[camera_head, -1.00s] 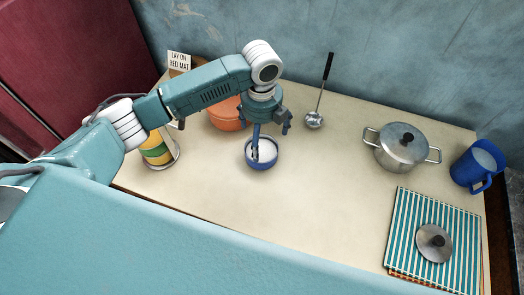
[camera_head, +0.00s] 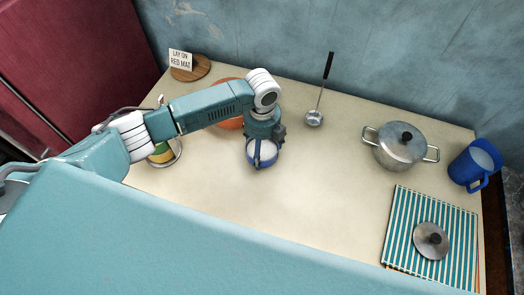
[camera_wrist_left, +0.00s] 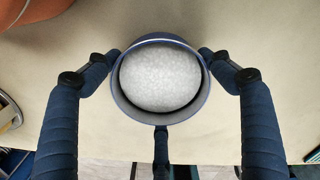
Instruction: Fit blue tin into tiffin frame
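The blue tin (camera_head: 261,151) stands on the table, filled with something white and grainy; it also shows in the wrist view (camera_wrist_left: 160,78). My left gripper (camera_head: 263,158) points down over it, its fingers reaching around the rim. In the wrist view my left gripper (camera_wrist_left: 160,60) has a finger on each side of the tin and one below; the fingers are spread, close to the wall, with no clear grip. The tiffin frame (camera_head: 179,156) stands to the left with yellow and green tins (camera_head: 161,154) in it, partly hidden by my arm. My right gripper is out of view.
An orange bowl (camera_head: 229,123) sits behind my left arm, partly hidden. A ladle (camera_head: 315,117), a lidded pot (camera_head: 400,150) and a blue jug (camera_head: 470,168) stand to the right. A lid (camera_head: 431,241) lies on striped cloth (camera_head: 400,235). The table's middle is clear.

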